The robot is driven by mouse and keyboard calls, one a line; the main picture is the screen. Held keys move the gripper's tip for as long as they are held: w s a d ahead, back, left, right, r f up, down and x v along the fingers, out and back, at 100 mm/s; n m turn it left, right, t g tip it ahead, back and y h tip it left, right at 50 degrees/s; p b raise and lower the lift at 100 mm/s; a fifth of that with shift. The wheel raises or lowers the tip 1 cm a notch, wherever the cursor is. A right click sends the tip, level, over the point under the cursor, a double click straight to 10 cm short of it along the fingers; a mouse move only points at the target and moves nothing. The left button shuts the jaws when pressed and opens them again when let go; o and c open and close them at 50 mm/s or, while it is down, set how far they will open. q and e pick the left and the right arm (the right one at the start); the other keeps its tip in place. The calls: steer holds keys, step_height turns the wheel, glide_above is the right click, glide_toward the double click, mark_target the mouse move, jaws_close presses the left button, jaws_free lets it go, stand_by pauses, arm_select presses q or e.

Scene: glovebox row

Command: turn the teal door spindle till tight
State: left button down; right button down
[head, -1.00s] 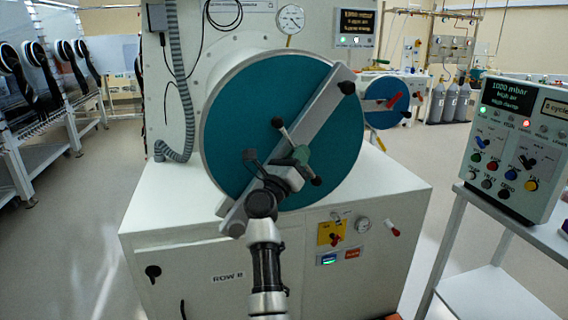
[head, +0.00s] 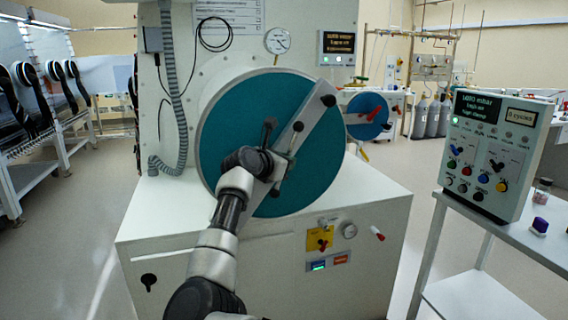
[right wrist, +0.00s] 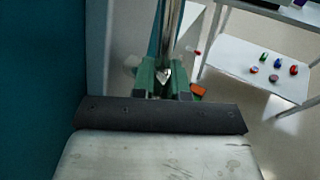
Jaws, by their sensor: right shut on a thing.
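The teal round door (head: 228,130) faces me on the white chamber, with a grey bar (head: 318,115) running diagonally across it. The spindle's black-knobbed handle (head: 269,124) stands at the middle of the bar; its hub is largely hidden behind my arm. My right gripper (head: 284,168) is at the spindle, in front of the bar. In the right wrist view its green-tipped fingers (right wrist: 163,80) are shut on a shiny metal rod of the spindle (right wrist: 172,35), close beside the teal door face. My left gripper is not in view.
A control box (head: 490,150) stands on a side table (head: 480,235) at right, with small items on it. A smaller blue door (head: 367,115) is behind. A gauge (head: 277,41) and grey hose (head: 178,100) are near the door. Floor at left is clear.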

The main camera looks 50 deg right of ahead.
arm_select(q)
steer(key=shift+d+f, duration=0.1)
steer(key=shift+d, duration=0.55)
arm_select(e)
steer(key=shift+f+m+y, duration=0.1)
steer(key=shift+m+y, duration=0.3)
steer(key=shift+y, duration=0.5)
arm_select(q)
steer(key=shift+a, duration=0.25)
arm_select(e)
steer(key=c, duration=1.4)
jaws_free()
